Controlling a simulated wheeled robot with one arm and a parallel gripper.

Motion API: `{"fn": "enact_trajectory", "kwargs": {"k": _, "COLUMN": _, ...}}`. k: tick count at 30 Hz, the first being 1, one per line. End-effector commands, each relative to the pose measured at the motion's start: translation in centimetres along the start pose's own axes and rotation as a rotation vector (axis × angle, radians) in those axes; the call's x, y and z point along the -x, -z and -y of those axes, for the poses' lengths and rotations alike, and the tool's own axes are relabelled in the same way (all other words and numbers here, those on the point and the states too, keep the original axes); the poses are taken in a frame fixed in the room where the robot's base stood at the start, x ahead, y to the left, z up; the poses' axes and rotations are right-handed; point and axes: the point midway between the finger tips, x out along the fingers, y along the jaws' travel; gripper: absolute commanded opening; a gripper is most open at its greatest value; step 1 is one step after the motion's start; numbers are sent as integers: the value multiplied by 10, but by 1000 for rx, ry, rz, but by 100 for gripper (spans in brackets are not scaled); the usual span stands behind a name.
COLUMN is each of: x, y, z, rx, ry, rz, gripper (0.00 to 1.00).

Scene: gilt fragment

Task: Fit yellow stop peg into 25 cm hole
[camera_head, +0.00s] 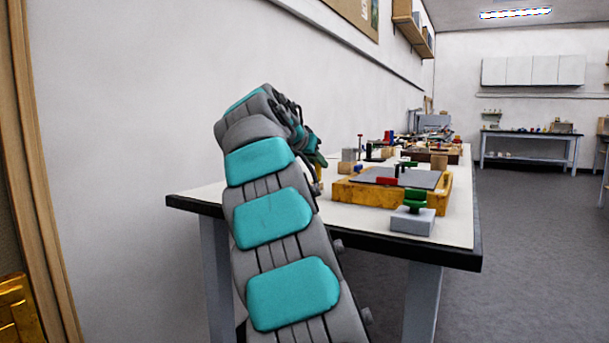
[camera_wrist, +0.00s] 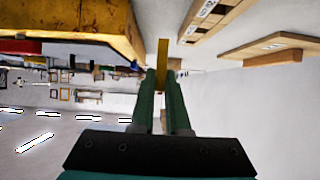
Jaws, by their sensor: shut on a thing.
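In the wrist view my gripper (camera_wrist: 165,76) is shut on a narrow yellow peg (camera_wrist: 163,55), which sticks out beyond the fingertips. In the head view my gripper is mostly hidden behind my arm, at the left part of the workbench, and I cannot make out the peg clearly there. In the wrist view a pale wooden strip with small labels (camera_wrist: 209,18) lies to the upper right of the peg, apart from it. Its labels are too small to read, and I cannot tell which hole is the 25 cm one.
A yellow wooden box with a grey top (camera_head: 385,192) stands on the white workbench (camera_head: 445,233); its yellow side (camera_wrist: 75,22) fills the wrist view's upper left. A grey block with a green knob (camera_head: 412,220) stands at the front. A wooden board (camera_wrist: 270,45) is at right.

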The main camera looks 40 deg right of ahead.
Motion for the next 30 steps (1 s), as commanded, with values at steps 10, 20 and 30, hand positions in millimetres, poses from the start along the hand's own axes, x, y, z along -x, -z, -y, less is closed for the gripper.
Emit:
{"fn": "enact_trajectory", "kwargs": {"k": 10, "x": -14, "y": 5, "z": 36, "rx": 2, "ry": -1, "rz": 2, "gripper": 0}}
{"fn": "enact_trajectory", "kwargs": {"k": 20, "x": -19, "y": 4, "z": 47, "rx": 1, "ry": -1, "rz": 0, "gripper": 0}}
{"fn": "enact_trajectory", "kwargs": {"k": 30, "x": -25, "y": -6, "z": 48, "rx": 4, "ry": -6, "rz": 2, "gripper": 0}}
